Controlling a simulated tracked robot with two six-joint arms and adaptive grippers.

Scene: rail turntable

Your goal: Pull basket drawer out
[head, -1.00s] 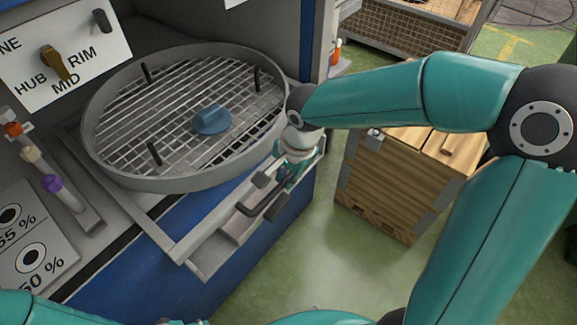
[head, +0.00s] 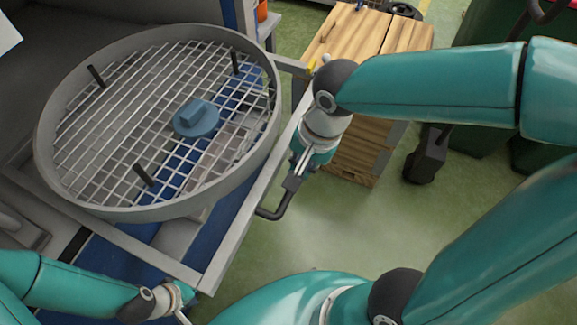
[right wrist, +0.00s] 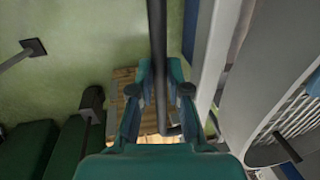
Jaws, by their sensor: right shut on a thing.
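The basket drawer (head: 220,262) is a pale grey frame standing out from the blue cabinet, in the head view at left. It carries a round grey wire basket (head: 60,190) with dark posts and a blue knob (head: 196,118) in its middle. A dark bar handle (head: 274,214) runs along the drawer's front; it shows upright in the right wrist view (right wrist: 157,45). My right gripper (head: 294,182) is shut on the handle, its fingers either side of the bar in the wrist view (right wrist: 160,92). My left gripper (head: 181,300) is at the bottom edge, its fingertips cut off.
A wooden crate (head: 352,150) stands on the green floor behind my right gripper. Dark green bins (head: 485,95) and a black wheeled thing (head: 430,155) stand to the right. The floor just in front of the drawer is clear.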

